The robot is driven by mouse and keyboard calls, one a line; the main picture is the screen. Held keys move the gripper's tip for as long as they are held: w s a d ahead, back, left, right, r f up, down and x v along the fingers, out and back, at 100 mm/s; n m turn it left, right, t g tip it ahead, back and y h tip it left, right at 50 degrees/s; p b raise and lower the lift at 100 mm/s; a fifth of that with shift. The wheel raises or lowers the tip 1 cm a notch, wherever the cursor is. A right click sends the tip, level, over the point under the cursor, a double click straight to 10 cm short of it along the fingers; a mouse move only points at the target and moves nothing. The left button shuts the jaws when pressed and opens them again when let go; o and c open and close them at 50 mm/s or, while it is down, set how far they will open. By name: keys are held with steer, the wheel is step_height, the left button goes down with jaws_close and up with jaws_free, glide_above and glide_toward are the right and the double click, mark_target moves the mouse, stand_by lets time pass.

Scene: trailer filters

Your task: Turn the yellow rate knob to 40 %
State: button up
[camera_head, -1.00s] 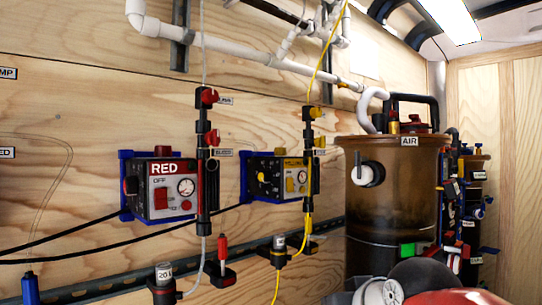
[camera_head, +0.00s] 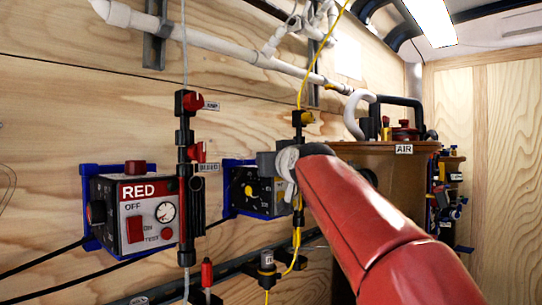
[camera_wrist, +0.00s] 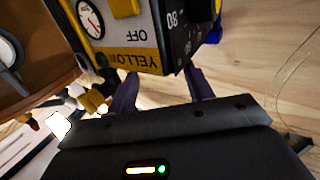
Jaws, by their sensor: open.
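The yellow rate knob (camera_head: 249,190) sits on the black dial face at the left side of the yellow pump box (camera_wrist: 128,58). In the head view the knob shows just left of my arm's end, which covers most of the box's front. The wrist view shows the box upside down, with "YELLOW", "OFF", a gauge and part of the black scale (camera_wrist: 180,32) marked 80; I cannot make out the knob there. My gripper (camera_wrist: 160,76) is open, its two dark fingers pointing toward the box. Whether a finger touches the box, I cannot tell.
The red pump box (camera_head: 135,215) stands to the left, with a black pipe holding red valves (camera_head: 190,101) beside it. A yellow valve (camera_head: 302,118) and yellow tube are above the yellow box. The brown AIR tank (camera_head: 385,150) is at right, partly behind my arm.

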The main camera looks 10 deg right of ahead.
steer(key=shift+w+a, duration=0.1)
steer(key=shift+w, duration=1.3)
steer(key=shift+c, duration=0.2)
steer(key=c, duration=0.9)
steer(key=shift+d+f+n+y, duration=0.2)
steer(key=shift+d+n+y, duration=0.1)
steer(key=shift+y, duration=0.2)
steer(key=shift+w+d+f+n+g+y+b, duration=0.1)
steer(key=shift+n+g+y+b, duration=0.1)
steer(key=shift+n+y+b, duration=0.45)
steer(key=shift+w+d+n+g+y+b, duration=0.1)
steer(key=shift+n+g+y+b, duration=0.15)
steer(key=shift+y, duration=0.6)
steer(key=shift+r+n+g+y, duration=0.2)
steer(key=shift+n+g+y, duration=0.45)
steer(key=shift+n+y, duration=0.75)
